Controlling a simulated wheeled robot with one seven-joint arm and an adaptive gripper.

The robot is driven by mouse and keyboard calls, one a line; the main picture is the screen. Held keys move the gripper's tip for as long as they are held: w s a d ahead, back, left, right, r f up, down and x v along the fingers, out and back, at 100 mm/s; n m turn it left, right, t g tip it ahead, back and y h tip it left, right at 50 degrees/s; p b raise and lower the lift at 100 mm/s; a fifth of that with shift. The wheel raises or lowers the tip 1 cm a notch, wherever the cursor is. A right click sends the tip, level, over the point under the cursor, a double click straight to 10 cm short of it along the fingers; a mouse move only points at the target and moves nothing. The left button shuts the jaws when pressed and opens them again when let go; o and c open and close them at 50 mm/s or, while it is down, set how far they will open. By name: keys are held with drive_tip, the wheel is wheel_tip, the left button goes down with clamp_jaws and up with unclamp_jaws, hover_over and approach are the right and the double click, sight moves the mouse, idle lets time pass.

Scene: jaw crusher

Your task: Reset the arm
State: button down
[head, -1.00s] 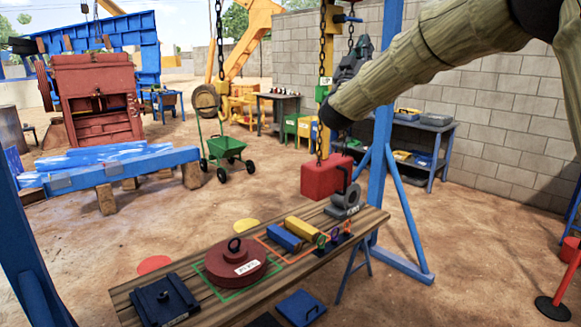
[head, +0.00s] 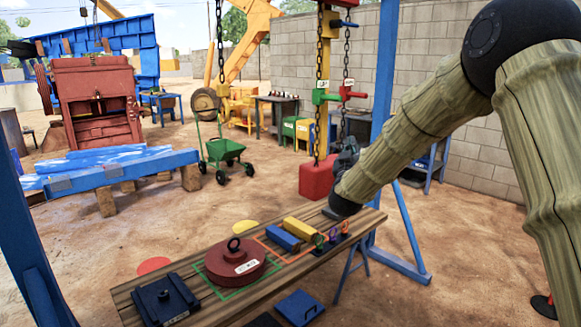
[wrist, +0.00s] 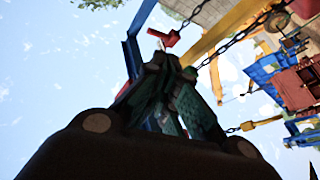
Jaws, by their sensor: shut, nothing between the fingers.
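My arm in its tan ribbed sleeve comes in from the right in the head view, bent at a dark elbow joint. My gripper (head: 347,150) is dark and points upward from the wrist, just above the far end of the plank bench (head: 215,305). It is shut and empty, in front of the chains and beside the hanging red block (head: 314,180), which it partly overlaps in view. Whether they touch cannot be told. In the wrist view, my gripper (wrist: 165,62) shows dark and closed against the sky.
The bench holds a maroon weight (head: 236,262), a dark blue plate (head: 163,300), and blue and yellow bars (head: 301,229). Chains with green (head: 324,96) and red handles (head: 352,92) hang near my gripper. A blue post (head: 383,70) stands behind. Open dirt lies left of the bench.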

drive_tip(key=s+f+n+g+y, duration=0.1)
drive_tip(key=s+f+g+y, duration=0.2)
drive_tip(key=f, duration=1.2)
drive_tip(key=s+f+g+y, duration=0.15)
drive_tip(key=s+f, duration=0.35)
drive_tip(key=f, duration=1)
drive_tip(key=s+d+f+g, duration=0.1)
drive_tip(key=s+f+g, duration=0.2)
drive_tip(key=s+f, duration=0.5)
drive_tip(key=s+f+g, duration=0.3)
drive_tip(key=s+f, duration=0.3)
drive_tip(key=f, duration=0.4)
drive_tip(key=s+d+f+m+g, duration=0.1)
drive_tip(key=s+f+g, duration=0.2)
drive_tip(key=s+f, duration=0.55)
drive_tip(key=s+d+f+g, duration=0.15)
drive_tip(key=s+f, duration=0.35)
drive_tip(key=s, duration=0.7)
drive_tip(key=s+f+g, duration=0.1)
drive_tip(key=s+g, duration=0.2)
drive_tip(key=s, duration=0.8)
drive_tip(key=s+f+m+g, duration=0.1)
drive_tip(key=s+f+g, duration=0.1)
drive_tip(key=s, duration=1)
drive_tip(key=shift+s+d+f+g+y, duration=0.2)
drive_tip(key=shift+d+f+g+y, duration=0.1)
drive_tip(key=shift+g+y, duration=0.25)
